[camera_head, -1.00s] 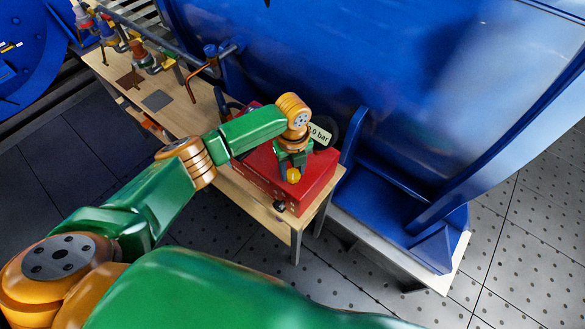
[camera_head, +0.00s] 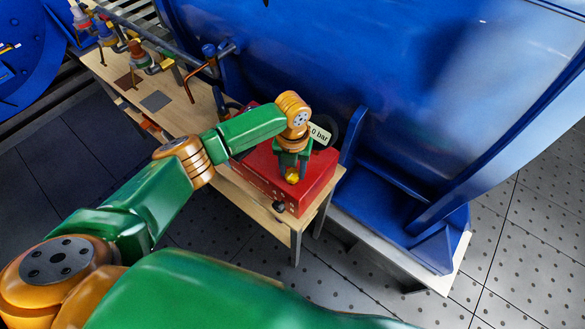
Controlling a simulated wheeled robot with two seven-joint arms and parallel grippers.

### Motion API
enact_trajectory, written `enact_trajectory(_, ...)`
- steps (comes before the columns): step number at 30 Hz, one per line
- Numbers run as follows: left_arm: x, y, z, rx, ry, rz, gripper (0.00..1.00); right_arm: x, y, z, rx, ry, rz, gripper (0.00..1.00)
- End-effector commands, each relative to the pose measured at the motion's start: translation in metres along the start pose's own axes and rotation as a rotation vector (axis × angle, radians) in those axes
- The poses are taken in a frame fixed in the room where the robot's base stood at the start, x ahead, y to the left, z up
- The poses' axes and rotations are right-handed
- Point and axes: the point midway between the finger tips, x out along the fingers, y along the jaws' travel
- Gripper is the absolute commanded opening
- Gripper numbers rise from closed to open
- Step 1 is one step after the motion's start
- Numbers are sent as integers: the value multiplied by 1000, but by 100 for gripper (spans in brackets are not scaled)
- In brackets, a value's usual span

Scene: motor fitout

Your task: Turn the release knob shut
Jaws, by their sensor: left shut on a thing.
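The release knob (camera_head: 292,178) is a small yellow knob on top of the red pump box (camera_head: 315,182). The box sits at the near right end of the wooden bench. My left gripper (camera_head: 291,171) points down over the box and is shut on the knob; its fingers hide part of it. A white label reading "0 bar" (camera_head: 320,133), its first part covered by my wrist, shows just behind my left wrist. A dark round gauge shape behind it is mostly hidden. My right gripper is not in view; a large green arm link of mine fills the bottom.
The wooden bench (camera_head: 197,112) carries a copper-coloured bent pipe (camera_head: 190,84) and several bottle-like tools at its far left. A large blue tank (camera_head: 370,60) and its blue support foot (camera_head: 400,205) stand close behind and right of the box. Grey floor is clear in front.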

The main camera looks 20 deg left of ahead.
Motion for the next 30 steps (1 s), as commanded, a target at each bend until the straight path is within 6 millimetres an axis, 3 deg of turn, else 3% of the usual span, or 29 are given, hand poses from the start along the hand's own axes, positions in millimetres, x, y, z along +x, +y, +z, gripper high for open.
enact_trajectory(14, 1, 0, -1, 13, 3, 1, 0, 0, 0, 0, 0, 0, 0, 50)
enact_trajectory(15, 1, 0, -1, 13, 3, 0, 54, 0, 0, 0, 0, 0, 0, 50)
enact_trajectory(18, 0, 0, -1, 12, 2, 1, 76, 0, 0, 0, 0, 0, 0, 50)
enact_trajectory(26, 0, 0, 0, 11, 1, 0, 76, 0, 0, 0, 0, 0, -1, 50)
enact_trajectory(30, -20, 0, 1, 11, -4, -1, 76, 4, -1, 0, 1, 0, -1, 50)
